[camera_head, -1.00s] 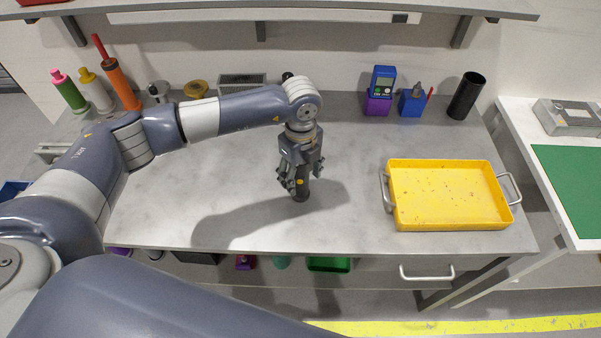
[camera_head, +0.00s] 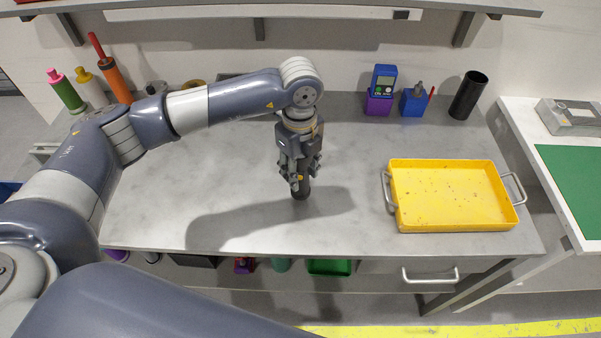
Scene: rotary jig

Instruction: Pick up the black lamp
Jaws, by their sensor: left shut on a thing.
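The black lamp (camera_head: 302,193) is a small dark upright cylinder near the middle of the grey workbench (camera_head: 240,170). Only its lower end shows below the fingers; the rest is hidden by my gripper. My left gripper (camera_head: 300,178) points straight down over it, with its fingers shut around the lamp's upper part. I cannot tell whether the lamp's foot touches the bench or is slightly above it. My right gripper is not in view.
A yellow tray (camera_head: 407,222) with metal handles sits on the right of the bench. A blue meter (camera_head: 383,78), a blue block (camera_head: 413,103) and a black cylinder (camera_head: 468,96) stand at the back right. Caulking-like tubes (camera_head: 115,80) stand back left. The front middle is clear.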

